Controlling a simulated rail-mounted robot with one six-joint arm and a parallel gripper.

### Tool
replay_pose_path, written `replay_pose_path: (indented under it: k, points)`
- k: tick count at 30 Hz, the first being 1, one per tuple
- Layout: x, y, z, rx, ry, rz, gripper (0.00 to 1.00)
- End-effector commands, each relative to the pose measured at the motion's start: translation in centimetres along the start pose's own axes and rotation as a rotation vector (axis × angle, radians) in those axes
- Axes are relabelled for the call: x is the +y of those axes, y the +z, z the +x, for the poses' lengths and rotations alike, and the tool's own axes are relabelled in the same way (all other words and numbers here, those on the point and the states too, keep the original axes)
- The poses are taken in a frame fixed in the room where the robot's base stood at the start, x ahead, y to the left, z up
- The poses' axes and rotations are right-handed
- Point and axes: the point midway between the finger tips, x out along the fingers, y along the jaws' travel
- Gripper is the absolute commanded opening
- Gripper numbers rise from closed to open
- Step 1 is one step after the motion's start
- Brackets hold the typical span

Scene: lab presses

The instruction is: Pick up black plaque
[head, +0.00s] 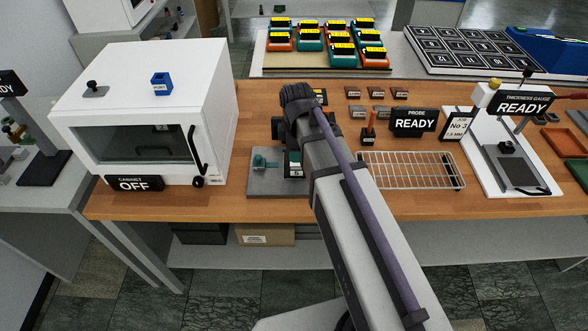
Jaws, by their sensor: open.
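Several flat black plaques with white markings lie in rows on a white-edged board (410,52) at the back right; one plaque (468,48) is in the middle of it. A small dark block (294,170) with a white label stands on a grey plate fixture (262,184), partly covered by my arm. I cannot tell which black piece is the task's plaque. My arm reaches from the bottom right up to the middle of the bench. My gripper is hidden behind the arm's far end, so its fingers do not show.
A white cabinet (185,65) marked OFF stands at the left of the wooden bench. A thickness gauge (500,150) stands farther right. Teal and orange devices (310,42) are behind.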

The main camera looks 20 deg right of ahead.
Motion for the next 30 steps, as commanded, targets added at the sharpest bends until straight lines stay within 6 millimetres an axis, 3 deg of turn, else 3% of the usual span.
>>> replay_pose_path:
  k: [1,3,11,19,26,30]
  points:
    - [0.0,0.0,2.2,0.0,0.0,0.001,0.45]
    - [0.0,0.0,3.6,0.0,0.0,0.001,0.45]
    - [0.0,0.0,4.5,0.0,0.0,0.002,0.45]
    - [0.2,0.2,9.4,0.0,0.0,0.002,0.45]
    - [0.2,0.2,9.1,0.0,0.0,0.002,0.45]
    - [0.2,0.2,9.1,0.0,0.0,0.002,0.34]
